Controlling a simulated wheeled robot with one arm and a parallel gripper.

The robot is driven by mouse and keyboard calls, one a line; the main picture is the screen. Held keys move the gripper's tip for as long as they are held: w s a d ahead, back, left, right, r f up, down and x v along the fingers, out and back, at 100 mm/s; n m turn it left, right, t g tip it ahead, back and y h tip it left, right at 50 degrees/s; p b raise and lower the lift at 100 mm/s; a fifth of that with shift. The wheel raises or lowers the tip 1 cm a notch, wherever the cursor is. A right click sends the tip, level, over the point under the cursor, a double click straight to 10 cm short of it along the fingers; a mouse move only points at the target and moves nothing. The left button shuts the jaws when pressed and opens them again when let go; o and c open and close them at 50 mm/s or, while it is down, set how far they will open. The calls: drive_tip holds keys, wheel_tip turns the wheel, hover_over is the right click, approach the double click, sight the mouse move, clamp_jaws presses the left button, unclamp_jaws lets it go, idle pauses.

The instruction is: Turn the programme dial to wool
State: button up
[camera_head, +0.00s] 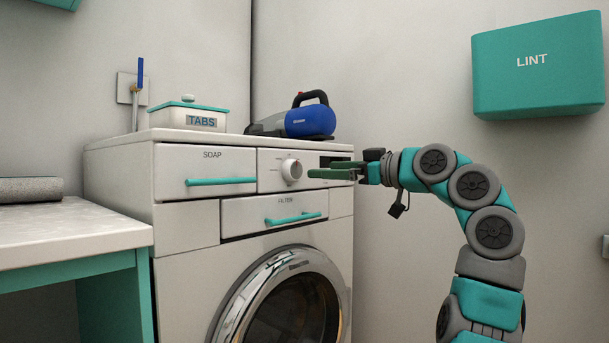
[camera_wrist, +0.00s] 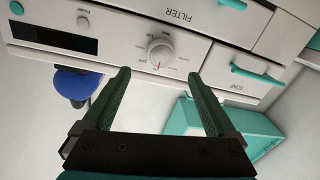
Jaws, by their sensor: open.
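The programme dial (camera_head: 291,170) is a round white knob on the front panel of the white washing machine (camera_head: 175,235). In the wrist view the dial (camera_wrist: 161,51) appears upside down with a red pointer mark and tiny labels around it, too small to read. My gripper (camera_head: 311,173) is in front of the panel, just right of the dial in the head view. In the wrist view its green fingers (camera_wrist: 159,73) are open and empty, with the dial beyond the gap between their tips. They look apart from the dial.
The SOAP drawer (camera_head: 205,170) is left of the dial, the FILTER flap (camera_head: 275,212) below. Both look shut. A TABS box (camera_head: 188,118) and a blue handled appliance (camera_head: 311,122) stand on top. A green LINT box (camera_head: 538,68) hangs on the right wall.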

sight(297, 170)
drive_tip(key=shift+p+x, duration=0.45)
drive_tip(key=shift+x, duration=3.45)
drive_tip(key=shift+c, duration=0.3)
drive_tip(key=c, duration=1.3)
